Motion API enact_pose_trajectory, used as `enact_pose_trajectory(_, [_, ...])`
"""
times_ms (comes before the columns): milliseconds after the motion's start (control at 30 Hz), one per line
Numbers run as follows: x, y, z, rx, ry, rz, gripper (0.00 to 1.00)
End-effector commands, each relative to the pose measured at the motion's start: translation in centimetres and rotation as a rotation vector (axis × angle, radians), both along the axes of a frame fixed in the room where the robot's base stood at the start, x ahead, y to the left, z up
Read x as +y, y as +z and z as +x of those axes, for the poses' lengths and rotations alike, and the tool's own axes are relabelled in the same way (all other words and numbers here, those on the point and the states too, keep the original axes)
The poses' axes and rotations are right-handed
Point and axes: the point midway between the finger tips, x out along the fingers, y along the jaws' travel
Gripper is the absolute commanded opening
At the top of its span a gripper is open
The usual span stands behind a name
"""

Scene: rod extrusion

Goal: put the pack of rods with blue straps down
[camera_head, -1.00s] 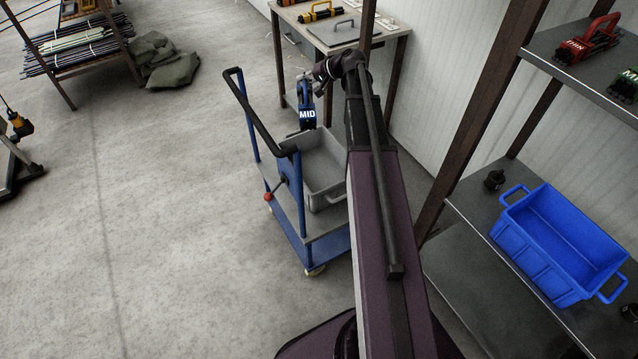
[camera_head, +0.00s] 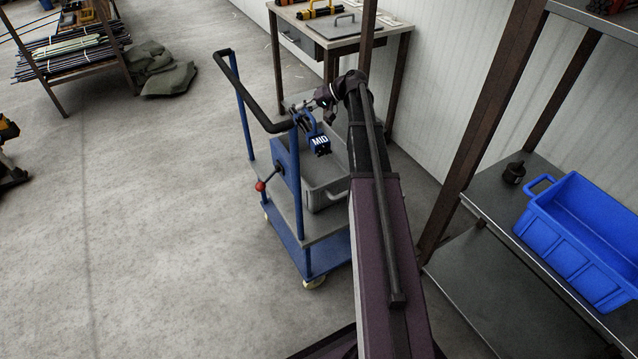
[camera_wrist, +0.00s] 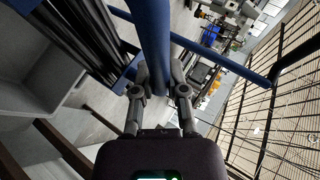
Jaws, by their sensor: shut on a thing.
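The pack with blue straps (camera_head: 320,142) is small in the head view and bears a white "MID" label. It hangs tilted over the grey bin (camera_head: 326,196) on the blue trolley. My gripper (camera_head: 312,106) is above it, at its blue handle. In the wrist view my gripper (camera_wrist: 160,78) is shut on the thick blue handle (camera_wrist: 153,35). Dark rods (camera_wrist: 90,35) with blue around them show beside the handle at upper left. The pack's underside is hidden, so I cannot tell whether it touches the bin.
The trolley's black push bar (camera_head: 240,90) and blue posts stand close on the left of the pack. A blue crate (camera_head: 580,240) sits on the right shelf. A workbench (camera_head: 345,40) stands behind.

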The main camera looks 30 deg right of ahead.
Motion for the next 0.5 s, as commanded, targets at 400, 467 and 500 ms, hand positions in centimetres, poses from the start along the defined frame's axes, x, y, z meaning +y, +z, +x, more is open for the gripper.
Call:
enact_pose_trajectory(400, [0.0,-3.6,-0.4,-0.008,0.079,0.01,0.0])
enact_pose_trajectory(467, [0.0,-3.6,-0.4,-0.008,0.081,0.009,0.0])
enact_pose_trajectory(500, [0.0,-3.6,-0.4,-0.008,0.081,0.009,0.0])
